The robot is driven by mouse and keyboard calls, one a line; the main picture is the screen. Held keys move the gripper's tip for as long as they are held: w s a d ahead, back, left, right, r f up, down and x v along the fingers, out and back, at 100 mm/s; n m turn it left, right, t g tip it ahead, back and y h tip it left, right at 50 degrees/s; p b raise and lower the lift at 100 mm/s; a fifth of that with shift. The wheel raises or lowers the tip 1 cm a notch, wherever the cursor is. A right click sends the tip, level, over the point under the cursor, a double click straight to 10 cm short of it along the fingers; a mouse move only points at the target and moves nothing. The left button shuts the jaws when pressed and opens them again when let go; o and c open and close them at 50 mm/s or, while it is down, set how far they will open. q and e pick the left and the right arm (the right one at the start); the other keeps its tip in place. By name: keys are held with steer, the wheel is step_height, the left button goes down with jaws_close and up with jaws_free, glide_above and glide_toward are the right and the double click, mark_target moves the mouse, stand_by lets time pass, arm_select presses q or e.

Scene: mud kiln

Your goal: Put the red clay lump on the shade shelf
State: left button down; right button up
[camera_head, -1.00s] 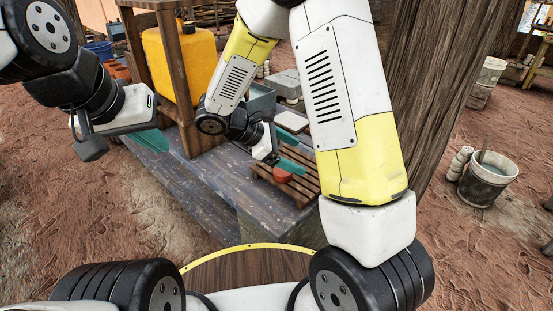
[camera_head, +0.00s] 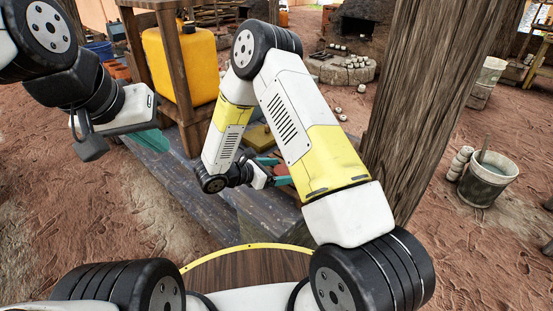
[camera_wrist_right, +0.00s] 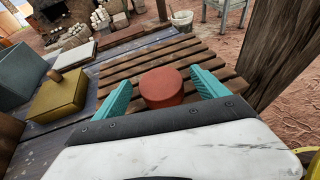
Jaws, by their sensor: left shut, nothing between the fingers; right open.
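The red clay lump (camera_wrist_right: 162,87), a short round piece, sits on a brown slatted rack (camera_wrist_right: 145,62) in the right wrist view. My right gripper (camera_wrist_right: 162,80) is open, with one teal finger on each side of the lump; I cannot tell whether they touch it. In the head view, the lump (camera_head: 282,170) is partly hidden by my right gripper (camera_head: 276,170). My left gripper (camera_head: 152,143) is shut and empty, in the air at the left. A wooden shelf frame (camera_head: 177,78) stands at the left; I cannot tell if it is the shade shelf.
A yellow jerrycan (camera_head: 190,65) stands in the frame. Left of the rack are an ochre block with a knob (camera_wrist_right: 58,98), a grey-blue box (camera_wrist_right: 18,75) and a pale slab (camera_wrist_right: 72,60). A thick wooden post (camera_head: 415,100) rises close to my right arm.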

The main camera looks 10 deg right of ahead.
steer(key=shift+w+d+f, duration=0.25)
steer(key=shift+w+d, duration=0.1)
steer(key=shift+d, duration=0.2)
jaws_close()
